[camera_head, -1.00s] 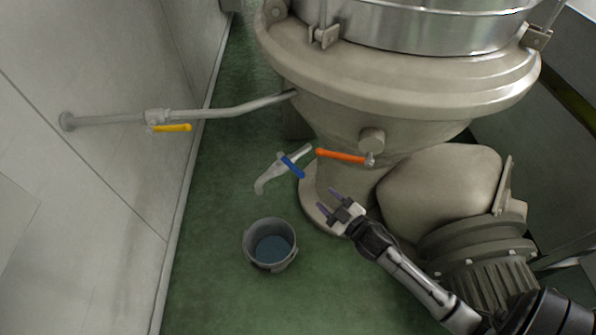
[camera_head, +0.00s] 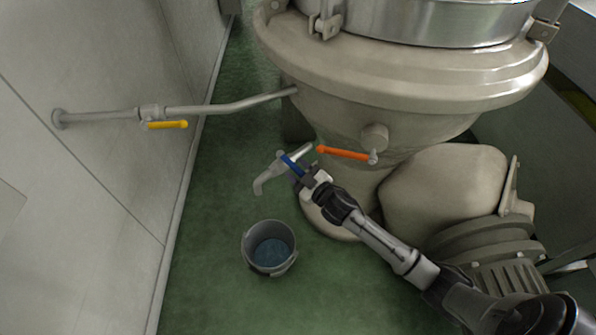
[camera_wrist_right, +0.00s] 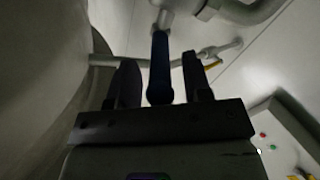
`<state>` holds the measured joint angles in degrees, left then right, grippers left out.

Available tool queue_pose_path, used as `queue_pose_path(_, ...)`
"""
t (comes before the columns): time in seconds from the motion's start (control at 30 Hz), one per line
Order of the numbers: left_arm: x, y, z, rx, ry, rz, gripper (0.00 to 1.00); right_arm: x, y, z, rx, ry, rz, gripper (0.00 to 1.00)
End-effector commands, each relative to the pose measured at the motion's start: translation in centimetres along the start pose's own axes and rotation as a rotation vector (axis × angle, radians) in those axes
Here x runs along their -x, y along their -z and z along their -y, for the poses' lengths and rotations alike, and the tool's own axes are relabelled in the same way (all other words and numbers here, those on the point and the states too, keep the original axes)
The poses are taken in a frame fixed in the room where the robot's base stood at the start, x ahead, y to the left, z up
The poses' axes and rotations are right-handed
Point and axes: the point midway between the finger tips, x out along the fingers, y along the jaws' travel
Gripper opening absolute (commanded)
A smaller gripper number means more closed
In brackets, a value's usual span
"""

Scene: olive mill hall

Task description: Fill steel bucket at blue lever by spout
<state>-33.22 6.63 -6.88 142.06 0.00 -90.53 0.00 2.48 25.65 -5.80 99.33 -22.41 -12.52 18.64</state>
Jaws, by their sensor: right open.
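The steel bucket (camera_head: 246,244) stands upright on the green floor, with bluish liquid or a bluish bottom inside. The pale spout (camera_head: 264,182) comes off the machine's lower body, its curved end above and slightly left of the bucket in the head view. The blue lever (camera_head: 291,164) sits on the spout. My right gripper (camera_head: 302,179) is at the lever's near end. In the right wrist view the blue lever (camera_wrist_right: 160,70) lies between the two open fingers (camera_wrist_right: 161,85), with gaps on both sides. My left gripper is not in view.
An orange lever (camera_head: 345,154) is on the machine body (camera_head: 420,90), close above my right gripper. A yellow lever (camera_head: 167,125) hangs on the wall pipe (camera_head: 215,109). A motor housing (camera_head: 440,195) stands right of my forearm. Floor around the bucket is clear.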

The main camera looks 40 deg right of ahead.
Motion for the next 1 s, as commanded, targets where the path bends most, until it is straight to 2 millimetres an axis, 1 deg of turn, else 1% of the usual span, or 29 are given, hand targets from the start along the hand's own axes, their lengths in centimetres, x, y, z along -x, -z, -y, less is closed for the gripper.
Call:
queue_pose_path(0.3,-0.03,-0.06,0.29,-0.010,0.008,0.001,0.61,-0.13,0.00,0.01,0.000,0.000,0.000,0.45)
queue_pose_path(0.77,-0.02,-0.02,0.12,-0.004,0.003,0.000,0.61,-0.12,0.01,0.02,0.000,0.001,0.000,0.01)
queue_pose_path(1.0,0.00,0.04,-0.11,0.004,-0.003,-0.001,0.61,-0.11,0.02,0.03,0.000,0.000,0.000,0.00)
